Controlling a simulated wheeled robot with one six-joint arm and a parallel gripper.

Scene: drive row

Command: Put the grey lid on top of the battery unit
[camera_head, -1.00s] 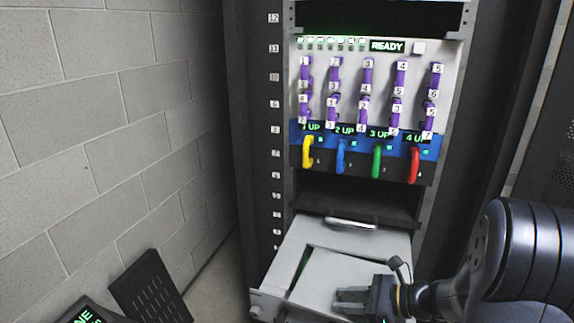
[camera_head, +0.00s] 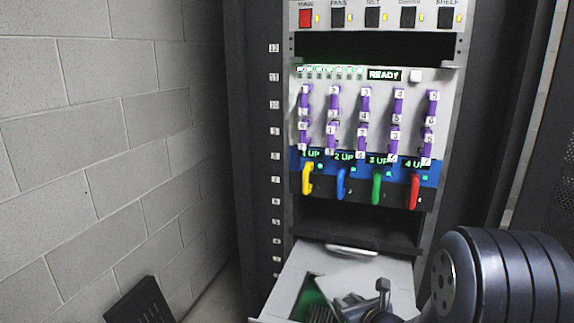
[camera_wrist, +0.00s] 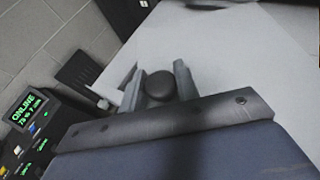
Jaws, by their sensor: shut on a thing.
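The battery unit (camera_head: 288,277) is a light grey pulled-out drawer with a front handle-like bar behind it, low in the rack in the head view. Its opening shows dark green inside at the left. The grey lid (camera_head: 368,277) is a flat plate, turned askew over the right part of the opening. My gripper (camera_head: 345,301) is at the lid, low in the head view. In the wrist view my gripper (camera_wrist: 157,84) has its fingers on both sides of the lid's dark round knob (camera_wrist: 160,86). The lid (camera_wrist: 235,65) fills the right there. Whether it touches the unit is unclear.
Above the drawer are a dark empty slot (camera_head: 355,226), coloured handles (camera_head: 376,187) and purple connectors (camera_head: 364,124). A block wall (camera_head: 100,150) is at the left. A black box with an ONLINE display (camera_wrist: 32,108) shows in the wrist view.

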